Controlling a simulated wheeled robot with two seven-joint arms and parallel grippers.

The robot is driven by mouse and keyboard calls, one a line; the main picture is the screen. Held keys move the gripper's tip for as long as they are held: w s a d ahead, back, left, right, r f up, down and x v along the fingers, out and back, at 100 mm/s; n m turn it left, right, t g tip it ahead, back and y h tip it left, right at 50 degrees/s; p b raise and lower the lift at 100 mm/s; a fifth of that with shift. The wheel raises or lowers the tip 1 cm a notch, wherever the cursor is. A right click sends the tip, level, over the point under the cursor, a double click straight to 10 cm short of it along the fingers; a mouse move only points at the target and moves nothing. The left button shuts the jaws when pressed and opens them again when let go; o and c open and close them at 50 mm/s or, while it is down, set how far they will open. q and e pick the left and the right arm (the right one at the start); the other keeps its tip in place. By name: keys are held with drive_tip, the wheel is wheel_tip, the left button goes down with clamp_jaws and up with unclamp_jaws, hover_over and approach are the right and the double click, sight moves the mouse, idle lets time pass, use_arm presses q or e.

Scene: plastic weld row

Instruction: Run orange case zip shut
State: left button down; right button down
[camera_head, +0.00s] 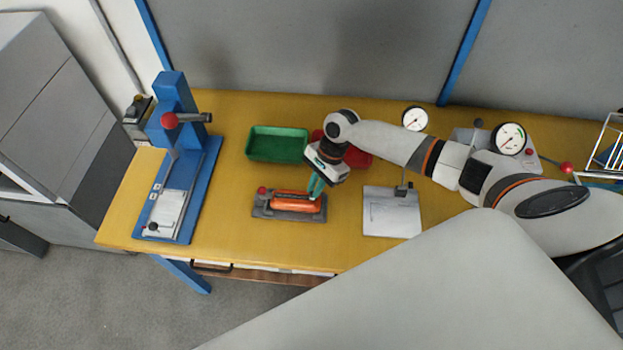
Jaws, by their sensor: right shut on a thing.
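The orange case (293,207) lies in a dark grey holder (290,216) near the front of the yellow table. A red knob (262,190) shows at the left end of the holder. My right gripper (316,194) comes down from above with teal fingers at the right end of the case. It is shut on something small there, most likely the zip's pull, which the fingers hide. How far the zip runs cannot be made out. My left gripper is not in view.
A green tray (277,144) and a red tray (358,155), partly behind my arm, stand behind the case. A blue press (178,150) is at left. A gauge stand with a pale plate (391,214) stands at right. The table between press and case is clear.

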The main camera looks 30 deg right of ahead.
drive_tip(key=c, duration=1.4)
unclamp_jaws()
drive_tip(key=b+v, duration=0.1)
drive_tip(key=v, duration=1.1)
drive_tip(key=shift+b, duration=0.3)
